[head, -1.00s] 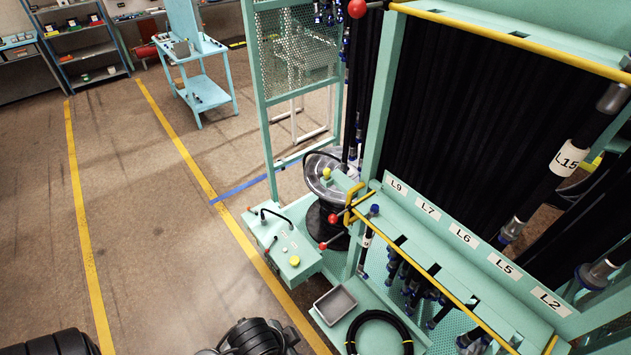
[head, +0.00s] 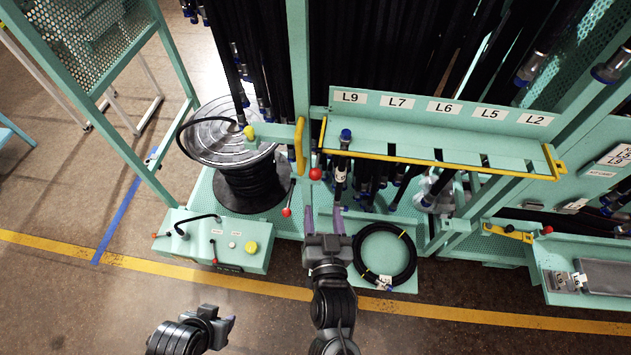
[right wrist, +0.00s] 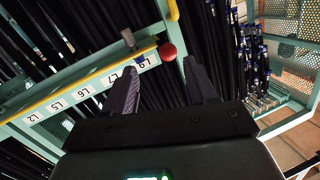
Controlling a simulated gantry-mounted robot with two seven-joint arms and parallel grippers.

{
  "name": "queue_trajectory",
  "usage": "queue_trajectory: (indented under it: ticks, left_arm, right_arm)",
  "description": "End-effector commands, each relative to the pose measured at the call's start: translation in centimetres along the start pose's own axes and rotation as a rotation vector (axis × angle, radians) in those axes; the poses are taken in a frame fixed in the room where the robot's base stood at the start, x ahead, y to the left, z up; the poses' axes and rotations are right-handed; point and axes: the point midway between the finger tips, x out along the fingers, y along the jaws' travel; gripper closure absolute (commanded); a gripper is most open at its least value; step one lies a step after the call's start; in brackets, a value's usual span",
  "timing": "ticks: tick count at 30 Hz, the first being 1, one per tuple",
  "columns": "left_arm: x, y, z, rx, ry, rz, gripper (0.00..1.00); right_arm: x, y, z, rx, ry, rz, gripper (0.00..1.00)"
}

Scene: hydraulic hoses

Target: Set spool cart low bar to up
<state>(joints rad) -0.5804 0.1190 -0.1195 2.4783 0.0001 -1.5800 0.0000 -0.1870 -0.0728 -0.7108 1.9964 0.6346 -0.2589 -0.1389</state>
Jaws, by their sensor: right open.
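My right gripper (head: 324,212) is open and empty, fingers pointing toward the cart, just below the red ball in the head view. In the right wrist view, the red ball (right wrist: 168,51) shows ahead, between the open fingers (right wrist: 162,88), apart from them; the yellow bar (right wrist: 90,74) runs off to the left. My left gripper (head: 222,325) is low at the left, away from the bar.
A hose spool (head: 245,160) and a control box (head: 215,242) stand to the left. Another red-tipped lever (head: 287,212) is close left of my right gripper. A coiled hose (head: 385,255) lies right of it. Hoses hang behind the shelf. The foreground floor is clear.

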Motion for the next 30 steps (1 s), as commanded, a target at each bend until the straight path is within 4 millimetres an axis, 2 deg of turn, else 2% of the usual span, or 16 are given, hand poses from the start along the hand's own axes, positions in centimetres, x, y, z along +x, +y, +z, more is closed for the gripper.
queue_trajectory:
  ticks: [1,7,21,30]
  left_arm:
    - [0.6,0.1,0.2,0.000,0.001,0.001,0.57]
    - [0.6,0.2,0.1,-0.003,0.002,0.005,0.57]
    - [-0.5,0.1,-0.2,0.000,0.003,0.002,0.57]
    - [-0.7,-0.2,-0.2,0.008,0.002,-0.005,0.57]
  right_arm:
    - [0.2,-0.5,0.1,-0.001,0.035,0.005,0.44]
    - [1.4,-1.2,-0.9,-0.007,0.098,0.015,0.44]
    - [8.5,-1.1,-1.7,-0.006,0.097,0.014,0.44]
    - [10.8,-1.1,-1.7,-0.005,0.095,0.014,0.44]
